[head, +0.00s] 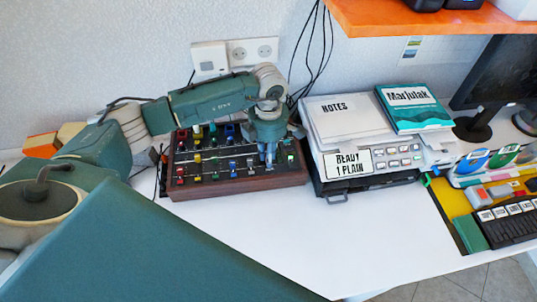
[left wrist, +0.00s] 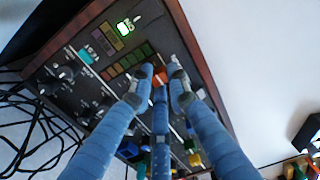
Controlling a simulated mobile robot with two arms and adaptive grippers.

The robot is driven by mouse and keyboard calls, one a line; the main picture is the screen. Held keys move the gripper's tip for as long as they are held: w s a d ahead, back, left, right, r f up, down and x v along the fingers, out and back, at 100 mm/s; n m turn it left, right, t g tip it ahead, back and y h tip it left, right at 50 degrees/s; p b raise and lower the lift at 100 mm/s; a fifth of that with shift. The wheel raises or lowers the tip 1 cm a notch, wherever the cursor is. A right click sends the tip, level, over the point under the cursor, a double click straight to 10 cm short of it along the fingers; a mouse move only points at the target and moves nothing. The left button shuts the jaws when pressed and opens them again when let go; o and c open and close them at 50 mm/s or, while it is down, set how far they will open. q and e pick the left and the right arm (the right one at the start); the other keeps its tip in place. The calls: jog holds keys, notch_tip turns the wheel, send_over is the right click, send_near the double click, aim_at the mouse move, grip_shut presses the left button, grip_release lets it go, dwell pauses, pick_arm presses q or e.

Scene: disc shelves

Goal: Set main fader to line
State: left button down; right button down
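The mixing console (head: 240,181), dark with wooden sides, lies on the white desk with several coloured fader caps. My left gripper (head: 268,160) reaches down onto its right part. In the left wrist view, my left gripper (left wrist: 160,76) has its blue fingers drawn close together over the panel. An orange-red fader cap (left wrist: 160,75) fills the gap between the fingertips, and they appear shut on it. The fingers hide most of its slot and any line beside it. My right gripper is not in view.
A white printer (head: 372,157) with a notes pad (head: 345,118) and a teal book (head: 413,107) stands right of the console. Black cables (head: 312,65) hang behind it. The desk front (head: 300,235) is clear. An orange shelf (head: 425,18) overhangs at upper right.

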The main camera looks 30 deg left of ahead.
pick_arm(q)
jog(key=shift+w+a+f+b, duration=0.1)
jog(key=shift+w+a+b, duration=0.05)
jog(key=shift+w+b, duration=0.15)
jog(key=w+a+b, duration=0.2)
jog(key=shift+w, duration=0.3)
jog(key=shift+w+a, duration=0.1)
jog(key=c, duration=1.6)
grip_release()
jog(key=shift+c, duration=0.2)
jog(key=shift+r, duration=0.2)
notch_tip(320, 180, up, 12)
